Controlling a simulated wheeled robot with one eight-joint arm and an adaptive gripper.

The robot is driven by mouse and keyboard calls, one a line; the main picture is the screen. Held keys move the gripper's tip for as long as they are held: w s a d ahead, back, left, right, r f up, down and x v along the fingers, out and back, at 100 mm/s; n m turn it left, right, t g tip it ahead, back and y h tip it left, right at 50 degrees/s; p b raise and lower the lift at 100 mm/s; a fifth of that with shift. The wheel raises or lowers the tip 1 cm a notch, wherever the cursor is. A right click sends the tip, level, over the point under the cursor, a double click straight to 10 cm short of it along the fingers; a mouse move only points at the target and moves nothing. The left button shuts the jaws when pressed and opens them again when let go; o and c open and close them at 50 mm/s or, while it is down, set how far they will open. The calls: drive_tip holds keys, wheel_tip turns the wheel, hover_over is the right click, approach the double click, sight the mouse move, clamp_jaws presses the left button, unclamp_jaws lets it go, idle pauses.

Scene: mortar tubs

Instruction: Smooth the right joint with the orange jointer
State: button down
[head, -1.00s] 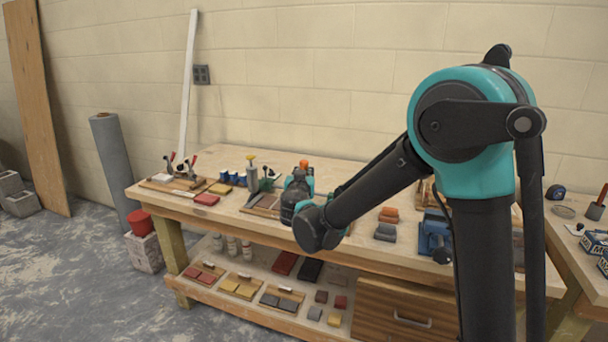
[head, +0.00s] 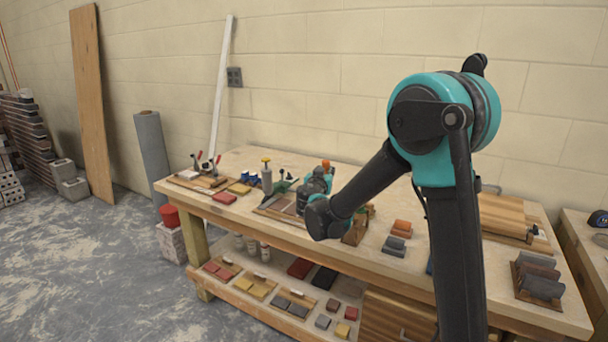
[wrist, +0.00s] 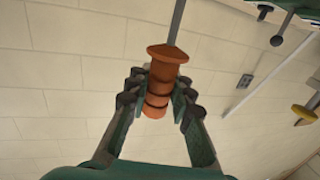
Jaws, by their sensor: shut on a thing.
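The orange jointer (wrist: 166,68) has a ribbed orange handle and a thin metal rod running up out of the wrist view. My gripper (wrist: 157,98) is shut around its handle. In the head view, an orange tip, likely the jointer (head: 326,163), shows above my teal wrist, over the back of the workbench (head: 240,165); my fingers are mostly hidden there. A board (head: 275,208) lies beside and partly behind my wrist. I cannot make out the right joint.
A grey tool with a yellow top (head: 266,178) and clamps (head: 207,167) stand left of my wrist. Orange and grey blocks (head: 398,236) lie to its right. A wooden board (head: 512,222) lies at the bench's right.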

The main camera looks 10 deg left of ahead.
drive_tip(key=shift+w+f, duration=0.1)
drive_tip(key=shift+w, duration=0.05)
drive_tip(key=shift+a+f, duration=0.1)
drive_tip(key=shift+f, duration=2.5)
drive_tip(key=shift+f, duration=0.4)
drive_tip(key=shift+s+a, duration=0.2)
drive_tip(key=shift+s, duration=0.5)
drive_tip(key=shift+s, duration=0.15)
drive_tip(key=shift+s+a, duration=0.2)
drive_tip(key=shift+s, duration=0.35)
